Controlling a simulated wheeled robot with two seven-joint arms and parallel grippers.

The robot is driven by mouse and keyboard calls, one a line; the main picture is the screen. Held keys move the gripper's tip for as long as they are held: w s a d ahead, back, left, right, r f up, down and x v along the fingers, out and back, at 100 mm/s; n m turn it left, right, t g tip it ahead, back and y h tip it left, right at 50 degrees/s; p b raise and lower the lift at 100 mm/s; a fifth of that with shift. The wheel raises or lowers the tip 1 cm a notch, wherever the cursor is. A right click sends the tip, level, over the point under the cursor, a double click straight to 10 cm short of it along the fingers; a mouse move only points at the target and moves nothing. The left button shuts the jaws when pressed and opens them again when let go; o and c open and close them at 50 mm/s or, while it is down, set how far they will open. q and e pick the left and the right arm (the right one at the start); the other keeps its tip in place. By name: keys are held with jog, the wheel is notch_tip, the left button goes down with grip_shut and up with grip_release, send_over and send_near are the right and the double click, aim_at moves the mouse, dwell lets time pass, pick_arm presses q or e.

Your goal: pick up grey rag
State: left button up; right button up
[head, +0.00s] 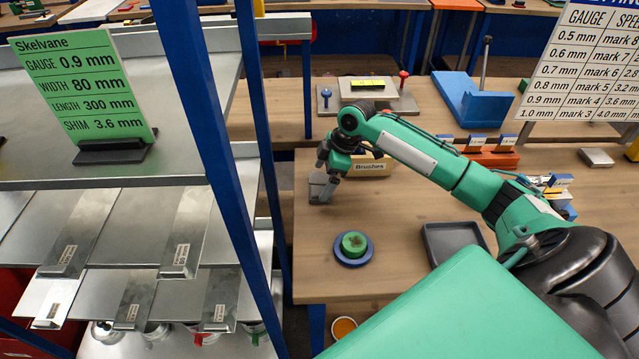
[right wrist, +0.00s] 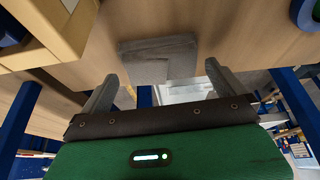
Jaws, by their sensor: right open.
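The grey rag (head: 315,183) lies flat and folded on the wooden bench near its left edge. In the right wrist view the rag (right wrist: 158,62) lies ahead of the two fingertips, between their lines. My right gripper (head: 328,190) is over the rag in the head view, covering part of it. In the right wrist view my right gripper (right wrist: 163,82) has its fingers wide apart with nothing between them. I cannot tell how far above the rag the fingertips are. My left gripper is in neither view.
A box labelled Brushes (head: 372,168) stands close to the right of the rag. A blue dish with a green round pad (head: 354,244) sits nearer the front. A dark tray (head: 452,240) is to its right. A blue rack post (head: 268,140) rises left of the bench.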

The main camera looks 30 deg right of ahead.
aim_at(322, 183)
jog(key=shift+x, duration=0.8)
jog(key=c, duration=0.8)
jog(key=shift+r, duration=0.1)
notch_tip(322, 183, up, 20)
jog(key=b, duration=0.2)
jog(key=shift+b, duration=0.3)
